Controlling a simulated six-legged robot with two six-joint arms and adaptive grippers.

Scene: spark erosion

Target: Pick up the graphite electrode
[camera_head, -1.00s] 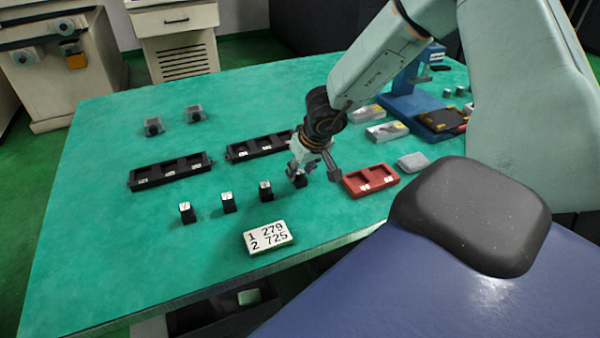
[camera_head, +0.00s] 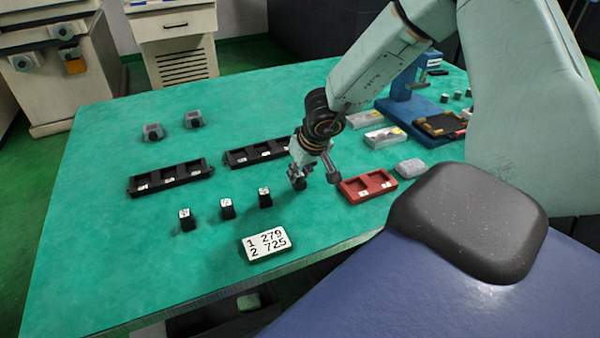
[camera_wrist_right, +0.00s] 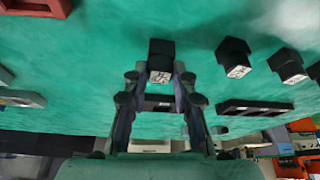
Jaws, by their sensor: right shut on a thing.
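My right gripper (camera_head: 298,175) is low over the green table, to the right of a row of small black blocks. It is shut on a graphite electrode (camera_wrist_right: 161,58), a small black block with a white label on its end. In the right wrist view the block sits between the two fingertips. In the head view the held block (camera_head: 299,185) is mostly covered by the fingers, and I cannot tell whether it touches the table. Three similar labelled blocks (camera_head: 265,200) stand to its left. My left gripper is not in view.
A red tray (camera_head: 348,195) is close to the right of the gripper. Two black trays (camera_head: 170,190) lie behind the row. A white number plate (camera_head: 266,257) lies in front. A blue stand (camera_head: 407,108) is at the back right.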

